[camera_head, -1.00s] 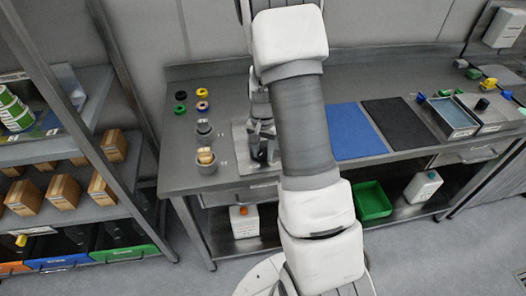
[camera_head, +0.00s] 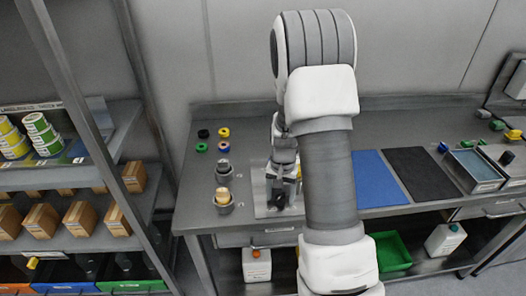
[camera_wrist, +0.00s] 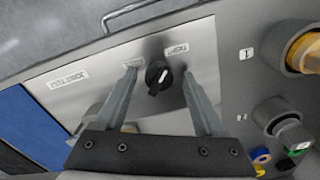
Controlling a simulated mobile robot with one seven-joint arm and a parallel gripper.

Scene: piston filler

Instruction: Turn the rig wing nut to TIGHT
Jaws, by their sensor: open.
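The wing nut (camera_wrist: 157,76) shows in the wrist view as a small black knob with a white line on a metal plate (camera_wrist: 90,106). A label that appears to read TIGHT (camera_wrist: 177,49) is just above and right of it, and a smaller label (camera_wrist: 132,63) is at its left. The white line slants from lower left to upper right. My gripper (camera_wrist: 158,80) is open, with one finger on each side of the nut; I cannot tell whether they touch it. In the head view my gripper (camera_head: 281,186) is low over the plate, and the nut cannot be made out.
Two grey holders (camera_wrist: 296,48) (camera_wrist: 277,112) stand right of the plate in the wrist view. Several coloured rings (camera_head: 223,132) lie at the bench's left. A blue mat (camera_head: 377,180) and a black mat (camera_head: 421,174) lie right of my arm. A shelf of boxes stands at left.

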